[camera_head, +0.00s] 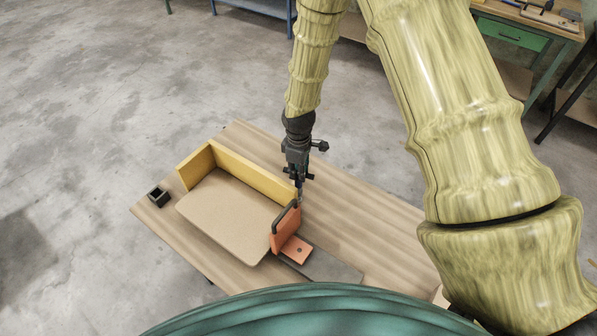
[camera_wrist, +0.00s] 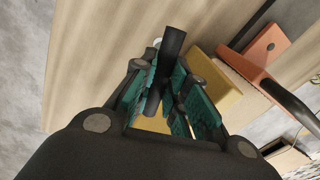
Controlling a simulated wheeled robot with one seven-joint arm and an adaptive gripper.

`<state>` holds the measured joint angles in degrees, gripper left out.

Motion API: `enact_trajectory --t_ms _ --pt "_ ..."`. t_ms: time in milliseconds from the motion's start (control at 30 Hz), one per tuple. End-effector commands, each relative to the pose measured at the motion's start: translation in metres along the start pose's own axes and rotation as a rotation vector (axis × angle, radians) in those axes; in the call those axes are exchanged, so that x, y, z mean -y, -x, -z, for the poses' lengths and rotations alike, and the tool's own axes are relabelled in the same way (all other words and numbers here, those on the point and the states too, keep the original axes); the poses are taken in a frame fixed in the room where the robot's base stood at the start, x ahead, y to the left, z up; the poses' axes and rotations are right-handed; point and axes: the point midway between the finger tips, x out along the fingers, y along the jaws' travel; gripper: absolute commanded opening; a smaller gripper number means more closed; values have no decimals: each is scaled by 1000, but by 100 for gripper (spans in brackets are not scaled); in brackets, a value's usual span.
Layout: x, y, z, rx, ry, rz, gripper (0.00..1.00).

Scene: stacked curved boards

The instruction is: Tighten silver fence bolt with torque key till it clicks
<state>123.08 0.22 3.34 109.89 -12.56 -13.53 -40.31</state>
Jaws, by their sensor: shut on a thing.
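My gripper (camera_head: 297,176) points down over the table at the near right end of the yellow fence (camera_head: 255,172). In the wrist view its teal-padded fingers (camera_wrist: 168,92) are shut on a dark rod, which looks like the torque key (camera_wrist: 172,48). The key's far end sticks out past the fingers, beside the yellow fence (camera_wrist: 216,78). A small pale round thing (camera_wrist: 157,42) shows partly behind the key; it may be the silver bolt, but I cannot tell. Whether the key touches a bolt is hidden.
An orange bracket (camera_head: 285,232) with a black bar handle (camera_head: 284,214) stands close to my gripper, at the fence's end. A tan board (camera_head: 225,213) lies along the fence. A small black holder (camera_head: 158,196) sits at the table's left corner. The table's (camera_head: 360,215) right part is clear.

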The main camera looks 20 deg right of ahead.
Motion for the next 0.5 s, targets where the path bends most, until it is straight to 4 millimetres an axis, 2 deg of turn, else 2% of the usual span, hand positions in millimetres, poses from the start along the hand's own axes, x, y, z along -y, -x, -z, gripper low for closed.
enact_trajectory --t_ms 33,500 --pt "0 7 0 -1 0 0 0" --pt "0 39 0 0 -1 0 0"
